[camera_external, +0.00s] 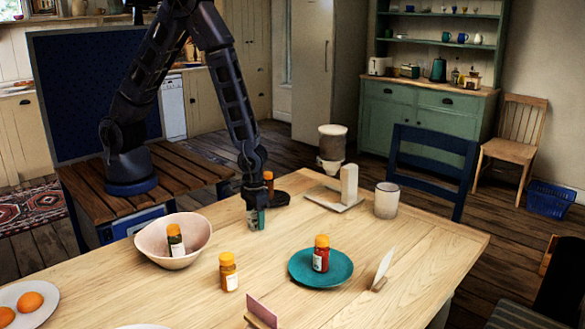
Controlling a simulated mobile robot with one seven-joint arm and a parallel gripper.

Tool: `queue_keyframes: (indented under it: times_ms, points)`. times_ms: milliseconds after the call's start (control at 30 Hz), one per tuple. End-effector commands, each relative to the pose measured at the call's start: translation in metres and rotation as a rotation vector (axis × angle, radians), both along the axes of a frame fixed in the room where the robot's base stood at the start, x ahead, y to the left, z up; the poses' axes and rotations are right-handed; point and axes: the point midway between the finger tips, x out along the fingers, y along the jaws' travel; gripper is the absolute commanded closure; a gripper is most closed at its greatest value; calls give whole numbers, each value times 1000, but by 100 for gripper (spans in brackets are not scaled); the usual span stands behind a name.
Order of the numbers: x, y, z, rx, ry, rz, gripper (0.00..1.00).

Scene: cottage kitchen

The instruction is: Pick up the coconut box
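My gripper (255,199) points straight down over the far left part of the wooden table. A small teal and pale box (257,221) is at its fingertips, close to the tabletop; it may be the coconut box, but no label is readable. The fingers and the box overlap at this size, so I cannot tell whether they are closed on it. Whether the box touches the table is also unclear.
A pink bowl (150,241) with a bottle stands left of my gripper. An orange-capped bottle (228,273) and a teal plate (300,277) with another bottle are nearer. A dark round dish (280,198), pale block stand (349,184) and cup (386,201) are behind and right.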

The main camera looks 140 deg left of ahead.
Motion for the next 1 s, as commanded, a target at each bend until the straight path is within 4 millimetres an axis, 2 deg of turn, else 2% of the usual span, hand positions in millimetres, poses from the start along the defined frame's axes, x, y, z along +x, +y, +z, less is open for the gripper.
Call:
queue_keyframes:
  times_ms: [33, 233, 533, 667, 833, 1000]
  points:
    - [0, 0, 0, 0, 0, 0, 52]
    - [0, 0, 0, 0, 0, 0, 91]
    - [0, 0, 2, 0, 0, 0, 91]
    - [0, 1, 9, 2, -1, 0, 91]
    - [1, 0, 31, 1, -3, -1, 91]
    - [1, 0, 66, 2, -5, -1, 91]
